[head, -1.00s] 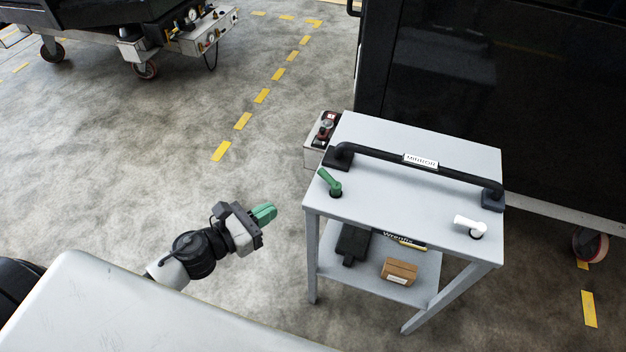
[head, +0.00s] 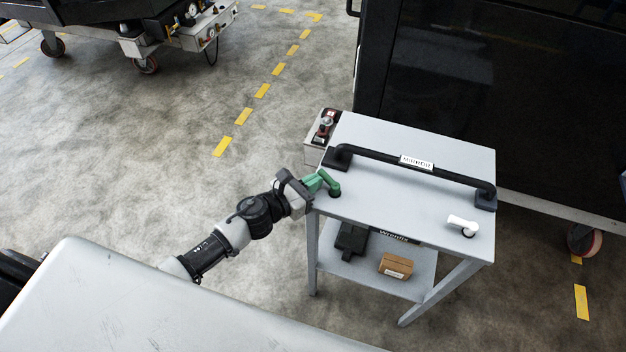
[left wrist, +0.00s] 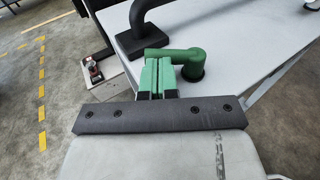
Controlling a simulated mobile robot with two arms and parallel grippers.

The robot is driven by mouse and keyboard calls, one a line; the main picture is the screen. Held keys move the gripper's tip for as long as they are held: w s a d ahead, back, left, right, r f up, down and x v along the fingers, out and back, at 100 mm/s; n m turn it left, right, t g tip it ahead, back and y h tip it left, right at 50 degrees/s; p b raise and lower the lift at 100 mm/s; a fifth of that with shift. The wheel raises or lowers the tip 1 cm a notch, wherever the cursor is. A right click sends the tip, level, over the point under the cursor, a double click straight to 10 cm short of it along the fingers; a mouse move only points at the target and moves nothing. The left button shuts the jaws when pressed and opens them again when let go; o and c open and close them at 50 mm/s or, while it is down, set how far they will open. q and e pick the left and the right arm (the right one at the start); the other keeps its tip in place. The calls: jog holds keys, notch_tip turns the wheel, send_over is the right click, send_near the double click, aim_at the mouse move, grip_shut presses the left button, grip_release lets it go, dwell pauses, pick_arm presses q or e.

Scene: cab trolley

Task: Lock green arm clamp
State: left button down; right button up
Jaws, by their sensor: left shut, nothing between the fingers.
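The green arm clamp (head: 334,186) stands at the left front corner of the grey trolley top (head: 400,190). In the left wrist view the green clamp (left wrist: 190,60) has a round pivot at right and an arm reaching left. My left gripper (head: 316,183) has green fingers and is at the trolley's left edge, right beside the clamp. In the left wrist view its fingertips (left wrist: 157,68) are closed together just in front of the clamp's arm. I cannot tell whether they touch it. My right gripper is not in view.
A black handle bar labelled MIRROR (head: 415,170) spans the trolley's top. A white clamp (head: 463,224) is at the right front. A control box with a red-and-black knob (head: 324,126) is at the trolley's back left. A brown box (head: 396,266) lies on the lower shelf. Floor to the left is clear.

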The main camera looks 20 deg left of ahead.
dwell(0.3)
pick_arm(q)
jog(key=shift+w+a+m+h+b, duration=0.1)
jog(key=shift+m+h+b, duration=0.2)
jog(key=shift+h+b, duration=0.1)
